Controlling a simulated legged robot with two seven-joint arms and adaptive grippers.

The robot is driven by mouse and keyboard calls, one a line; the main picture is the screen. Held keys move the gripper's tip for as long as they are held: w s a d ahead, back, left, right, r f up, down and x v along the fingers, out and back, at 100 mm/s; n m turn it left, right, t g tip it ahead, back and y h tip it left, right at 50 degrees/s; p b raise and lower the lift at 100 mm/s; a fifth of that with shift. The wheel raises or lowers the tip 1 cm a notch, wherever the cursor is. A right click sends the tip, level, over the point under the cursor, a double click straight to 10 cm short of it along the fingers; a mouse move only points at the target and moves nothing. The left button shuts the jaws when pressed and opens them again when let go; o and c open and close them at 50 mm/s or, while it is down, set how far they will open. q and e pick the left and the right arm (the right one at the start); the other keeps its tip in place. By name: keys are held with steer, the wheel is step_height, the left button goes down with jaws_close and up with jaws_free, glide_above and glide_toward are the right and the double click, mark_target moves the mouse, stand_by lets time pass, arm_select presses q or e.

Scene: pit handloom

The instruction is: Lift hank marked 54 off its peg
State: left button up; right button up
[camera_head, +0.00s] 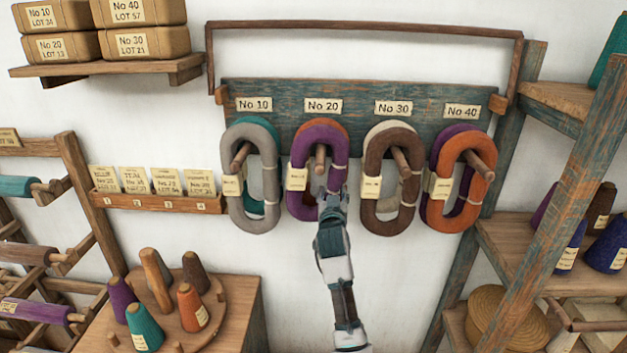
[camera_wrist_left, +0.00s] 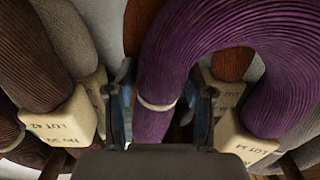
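The purple hank (camera_head: 300,165) hangs in front of an orange hank on the peg (camera_head: 320,155) under the No 20 label. Its cream tag is on its left side. In the left wrist view, which is upside down, the purple hank (camera_wrist_left: 160,75) fills the middle and its tag (camera_wrist_left: 245,138) seems to read LOT 54. My left gripper (camera_head: 335,195) is at the lower right of this hank. In the wrist view its fingers (camera_wrist_left: 160,105) stand on either side of one strand, with a small gap at the right finger. My right gripper is out of view.
A grey hank (camera_head: 266,170) hangs to the left; a brown hank (camera_head: 375,165) and an orange hank (camera_head: 480,185) hang to the right, close by. The peg board (camera_head: 360,95) is on the wall. Shelves (camera_head: 510,240) stand at right, a cone stand (camera_head: 180,325) at lower left.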

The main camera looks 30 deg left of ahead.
mark_target(341, 176)
arm_select(q)
steer(key=shift+d+r, duration=0.15)
steer(key=shift+d, duration=0.35)
steer(key=c, duration=0.4)
steer(key=d, duration=0.2)
steer(key=shift+d+r, duration=0.3)
steer(key=shift+r, duration=0.05)
steer(key=shift+c, duration=1)
steer(key=shift+a, duration=0.6)
steer(key=r, duration=0.1)
steer(key=a+r, duration=0.1)
steer(key=shift+r+b, duration=0.4)
steer(key=r, duration=0.1)
steer(key=d+r, duration=0.1)
steer(key=r, duration=0.1)
steer(key=shift+s+r, duration=0.15)
steer(key=shift+r, duration=0.05)
steer(key=b+v, duration=0.4)
steer(key=v, duration=1.5)
steer(key=shift+s+d, duration=0.25)
steer(key=shift+s, duration=0.05)
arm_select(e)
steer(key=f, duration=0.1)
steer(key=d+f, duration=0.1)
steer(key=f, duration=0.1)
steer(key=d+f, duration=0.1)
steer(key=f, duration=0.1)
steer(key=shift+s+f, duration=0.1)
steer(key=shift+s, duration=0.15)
